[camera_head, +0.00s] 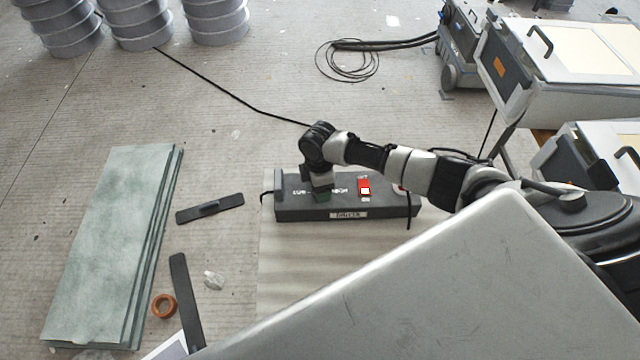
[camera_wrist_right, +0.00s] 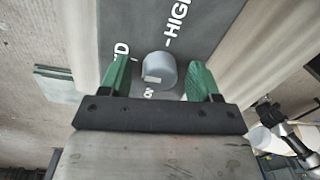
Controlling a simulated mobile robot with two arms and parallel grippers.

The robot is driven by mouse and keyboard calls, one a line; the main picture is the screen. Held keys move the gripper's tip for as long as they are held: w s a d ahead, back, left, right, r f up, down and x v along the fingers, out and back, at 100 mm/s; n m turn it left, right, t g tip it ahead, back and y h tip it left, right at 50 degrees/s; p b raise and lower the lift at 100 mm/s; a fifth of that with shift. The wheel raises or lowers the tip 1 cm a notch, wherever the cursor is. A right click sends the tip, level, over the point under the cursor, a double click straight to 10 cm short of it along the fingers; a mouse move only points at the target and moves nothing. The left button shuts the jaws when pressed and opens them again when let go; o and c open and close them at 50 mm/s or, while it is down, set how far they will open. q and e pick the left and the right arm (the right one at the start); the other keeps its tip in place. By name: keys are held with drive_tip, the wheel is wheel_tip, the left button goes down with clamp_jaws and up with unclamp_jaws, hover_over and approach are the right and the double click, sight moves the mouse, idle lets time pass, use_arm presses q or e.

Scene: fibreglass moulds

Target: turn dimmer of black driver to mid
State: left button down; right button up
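The black driver (camera_head: 292,212) is a dark box lying on a pale mat, with white lettering on top and a label on its front. Its dimmer is a round grey knob (camera_wrist_right: 157,70) with a pale mark on the lower left of its face; "HIGH" is printed to its upper right. In the head view my gripper hides the knob. My right gripper (camera_head: 320,196) points down over the left half of the driver. In the wrist view its green fingers (camera_wrist_right: 160,82) are open on either side of the knob, with gaps on both sides. My left gripper is not in view.
A red switch (camera_head: 364,188) sits on the driver right of my gripper. Green-grey sheets (camera_head: 110,245), dark bars (camera_head: 210,208) and an orange ring (camera_head: 164,306) lie to the left. Grey ribbed drums (camera_head: 140,22) stand at the back. Pale-topped units (camera_head: 560,95) stand at the right.

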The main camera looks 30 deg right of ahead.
wheel_tip(320, 180, up, 11)
drive_tip(key=shift+w+b, duration=0.3)
drive_tip(key=shift+b, duration=0.05)
drive_tip(key=shift+d+f, duration=0.1)
drive_tip(key=shift+f, duration=0.05)
idle(0.5)
